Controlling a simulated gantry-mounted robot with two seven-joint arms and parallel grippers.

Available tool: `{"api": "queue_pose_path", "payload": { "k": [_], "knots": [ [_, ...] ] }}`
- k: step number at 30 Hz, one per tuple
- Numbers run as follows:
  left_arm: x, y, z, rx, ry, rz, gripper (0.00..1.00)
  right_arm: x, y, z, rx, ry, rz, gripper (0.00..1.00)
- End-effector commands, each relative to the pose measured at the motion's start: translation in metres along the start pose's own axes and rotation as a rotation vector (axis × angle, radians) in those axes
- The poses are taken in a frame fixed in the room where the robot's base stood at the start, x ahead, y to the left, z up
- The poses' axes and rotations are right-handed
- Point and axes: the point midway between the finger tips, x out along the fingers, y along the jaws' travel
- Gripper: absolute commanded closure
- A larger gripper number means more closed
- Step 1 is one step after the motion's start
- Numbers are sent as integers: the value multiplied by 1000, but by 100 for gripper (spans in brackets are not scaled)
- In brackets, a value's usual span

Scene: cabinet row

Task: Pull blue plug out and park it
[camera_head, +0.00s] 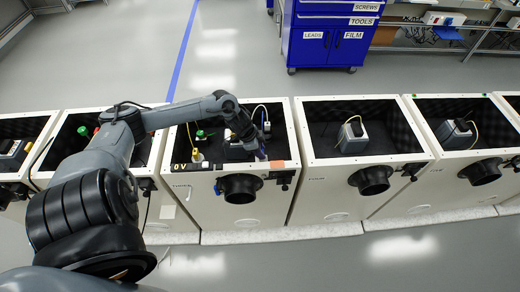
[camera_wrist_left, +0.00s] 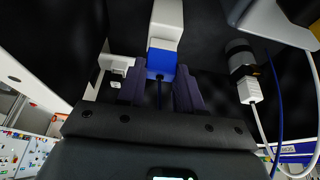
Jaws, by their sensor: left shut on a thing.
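My left gripper (camera_head: 259,150) reaches down into the open-topped white cabinet with the "0 V" label. In the left wrist view my gripper (camera_wrist_left: 160,90) is shut, its two dark fingers on either side of the blue plug (camera_wrist_left: 161,62). A dark cable runs from the plug toward the gripper. A white and grey block (camera_wrist_left: 166,20) lines up with the plug's far end and touches it; I cannot tell whether the plug is seated in it. In the head view the plug is too small to make out. My right gripper is not in view.
A white bracket (camera_wrist_left: 116,63) stands close left of the fingers. A grey cylinder with a white connector (camera_wrist_left: 249,90) and cables is to the right. The cabinet (camera_head: 262,215) has a black round port (camera_head: 240,188) in front. Similar cabinets (camera_head: 340,195) stand beside it.

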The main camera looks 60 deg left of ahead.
Motion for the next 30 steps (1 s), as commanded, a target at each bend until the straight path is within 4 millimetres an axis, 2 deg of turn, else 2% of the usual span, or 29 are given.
{"api": "queue_pose_path", "payload": {
  "k": [6, 7, 12, 13, 23, 26, 30],
  "knots": [
    [0, 0, 0, 0, 0, 0, 92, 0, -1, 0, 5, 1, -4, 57],
    [0, 0, 0, 0, 0, 0, 63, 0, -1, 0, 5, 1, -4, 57],
    [0, 0, 0, 0, 0, 0, 37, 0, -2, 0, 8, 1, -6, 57],
    [0, 0, 0, 0, 0, 0, 35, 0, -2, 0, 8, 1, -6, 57],
    [-2, 0, 0, 0, 0, -1, 35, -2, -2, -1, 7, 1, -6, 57],
    [-10, 0, 0, 0, -1, -1, 35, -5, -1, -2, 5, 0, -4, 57],
    [-30, 0, 0, 3, -3, -1, 35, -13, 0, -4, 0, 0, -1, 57]
  ]
}}
